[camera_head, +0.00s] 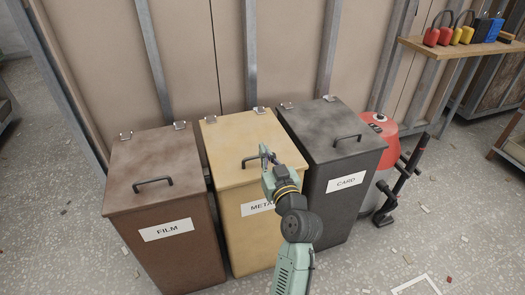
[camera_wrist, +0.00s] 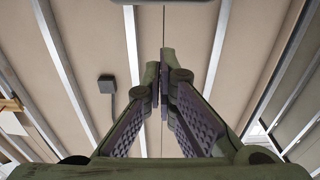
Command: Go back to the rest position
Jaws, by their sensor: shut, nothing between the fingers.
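My gripper (camera_head: 264,158) is shut and empty in the head view, above the front part of the yellow METAL bin's lid, close to its dark handle (camera_head: 250,161). I cannot tell whether it touches the handle. In the wrist view my gripper's fingers (camera_wrist: 163,75) meet at their tips, with nothing between them, and point at the beige wall panels (camera_wrist: 180,25). The yellow bin (camera_head: 236,133) has its lid down. My arm comes up from the bottom of the head view and hides part of the METAL label (camera_head: 252,209).
The brown FILM bin (camera_head: 150,162) stands on the left and the dark grey CARD bin (camera_head: 325,130) on the right, both with lids down. A red and grey vacuum (camera_head: 383,135) is beside the CARD bin. A wooden shelf (camera_head: 460,48) with coloured padlocks is at upper right. Small debris dots the floor.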

